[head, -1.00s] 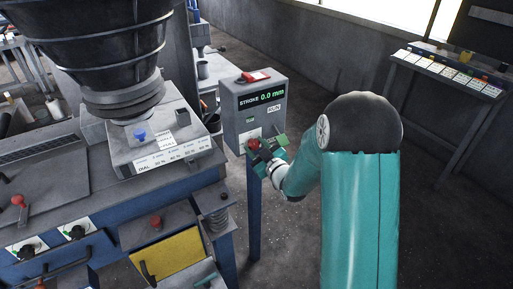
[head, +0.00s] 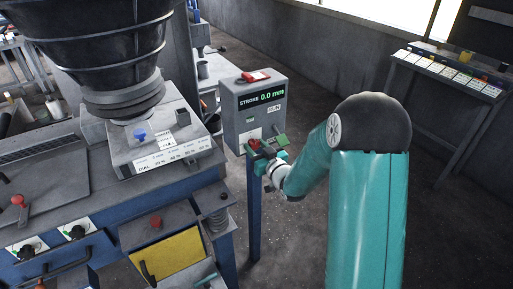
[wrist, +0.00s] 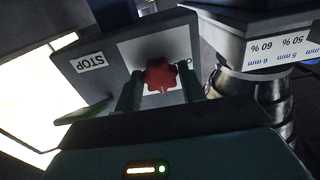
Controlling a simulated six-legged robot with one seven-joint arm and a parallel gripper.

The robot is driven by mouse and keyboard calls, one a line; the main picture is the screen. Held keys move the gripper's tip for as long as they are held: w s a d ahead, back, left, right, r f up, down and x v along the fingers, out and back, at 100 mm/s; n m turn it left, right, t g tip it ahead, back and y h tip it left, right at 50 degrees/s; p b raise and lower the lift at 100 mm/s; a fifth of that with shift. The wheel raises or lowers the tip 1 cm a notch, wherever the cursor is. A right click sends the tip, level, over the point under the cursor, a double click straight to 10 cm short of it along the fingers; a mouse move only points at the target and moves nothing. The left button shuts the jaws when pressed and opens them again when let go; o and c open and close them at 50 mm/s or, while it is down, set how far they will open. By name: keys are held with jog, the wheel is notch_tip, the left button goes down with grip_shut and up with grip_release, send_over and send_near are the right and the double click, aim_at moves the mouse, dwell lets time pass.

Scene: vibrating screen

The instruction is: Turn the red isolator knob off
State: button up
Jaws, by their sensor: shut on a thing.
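The red isolator knob (wrist: 159,76) is on the front face of the grey control box (wrist: 92,48), over a pale label plate in the wrist view. In the head view the knob (head: 254,144) shows low on the box (head: 242,114), partly hidden by my gripper (head: 266,155). My gripper (wrist: 160,92) has a finger on each side of the knob and is shut on it. Most of the lettering around the knob is hidden, so I cannot read its setting. The box display (head: 268,96) reads "STROKE 0.0 mm".
A red object (head: 255,76) lies on top of the box. A table with cards (head: 445,70) stands at the right; the floor between is clear.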

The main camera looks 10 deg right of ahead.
jog(key=o, duration=0.9)
jog(key=shift+o, duration=0.2)
jog(key=shift+s, duration=0.15)
jog(key=v, duration=1.3)
jog(key=shift+s, duration=0.25)
jog(key=shift+d, duration=0.15)
